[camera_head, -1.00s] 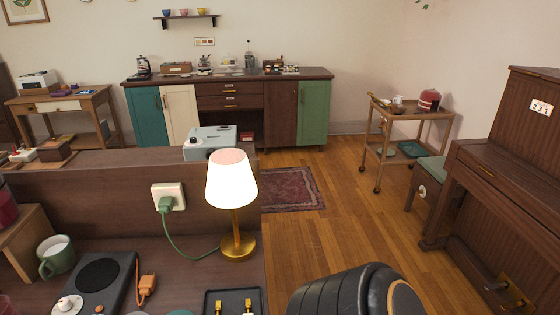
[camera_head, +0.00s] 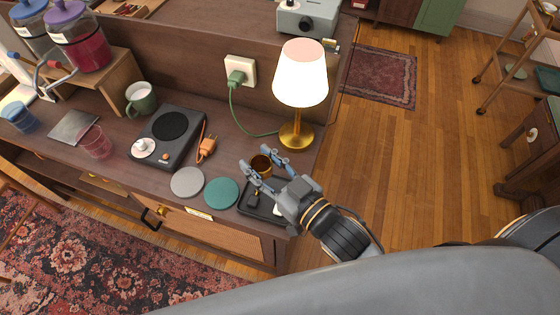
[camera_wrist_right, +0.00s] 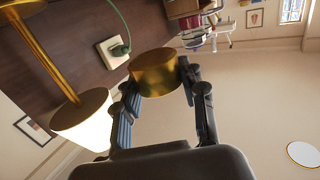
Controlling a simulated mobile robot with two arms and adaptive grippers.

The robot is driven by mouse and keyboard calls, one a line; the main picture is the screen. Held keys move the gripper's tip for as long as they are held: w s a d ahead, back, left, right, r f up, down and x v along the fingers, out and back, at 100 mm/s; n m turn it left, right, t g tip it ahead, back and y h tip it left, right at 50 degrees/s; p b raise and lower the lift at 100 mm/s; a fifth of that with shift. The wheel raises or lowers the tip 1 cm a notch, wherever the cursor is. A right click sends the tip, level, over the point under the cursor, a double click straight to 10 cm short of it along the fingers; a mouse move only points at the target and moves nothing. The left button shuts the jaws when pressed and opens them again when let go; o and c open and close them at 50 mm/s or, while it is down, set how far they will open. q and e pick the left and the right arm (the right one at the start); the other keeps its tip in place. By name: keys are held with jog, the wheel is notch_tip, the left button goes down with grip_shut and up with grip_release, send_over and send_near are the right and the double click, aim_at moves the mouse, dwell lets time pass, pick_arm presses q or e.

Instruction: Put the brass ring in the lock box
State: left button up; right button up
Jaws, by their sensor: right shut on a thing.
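The brass ring (camera_head: 261,164) is a wide, shiny gold band. My right gripper (camera_head: 256,159) is shut on it, above the counter near the lamp's base and the black tray. In the right wrist view the ring (camera_wrist_right: 155,72) sits between the two fingers of my right gripper (camera_wrist_right: 158,86). A grey box with a dark round knob (camera_head: 306,18) stands on the raised ledge behind the lamp; I cannot tell for sure that it is the lock box. My left gripper is not in view.
A lit table lamp (camera_head: 298,84) stands beside the ring. A black tray (camera_head: 246,211), a teal disc (camera_head: 221,193), a grey disc (camera_head: 187,182), an orange plug (camera_head: 207,147) and a hotplate (camera_head: 168,137) lie on the counter. A green cord runs to the wall socket (camera_head: 240,70).

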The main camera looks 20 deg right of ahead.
jog(key=w+d+f, duration=0.2)
jog(key=d, duration=0.3)
send_over(297, 164)
jog(key=s+a, duration=0.1)
jog(key=s, duration=0.1)
jog(key=f, duration=0.5)
jog(key=shift+a+f+p, duration=0.2)
jog(key=shift+f+p, duration=0.1)
jog(key=shift+p, duration=0.1)
jog(key=f, duration=0.2)
jog(key=shift+w+d+f, duration=0.1)
jog(key=shift+d+f, duration=0.25)
jog(key=shift+f, duration=0.35)
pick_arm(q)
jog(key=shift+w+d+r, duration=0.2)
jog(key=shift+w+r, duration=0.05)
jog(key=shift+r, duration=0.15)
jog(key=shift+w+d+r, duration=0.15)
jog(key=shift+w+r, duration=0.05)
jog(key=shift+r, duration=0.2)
pick_arm(e)
jog(key=shift+a+f, duration=0.1)
jog(key=shift+f, duration=0.1)
jog(key=o, duration=1.2)
jog(key=shift+c, duration=0.2)
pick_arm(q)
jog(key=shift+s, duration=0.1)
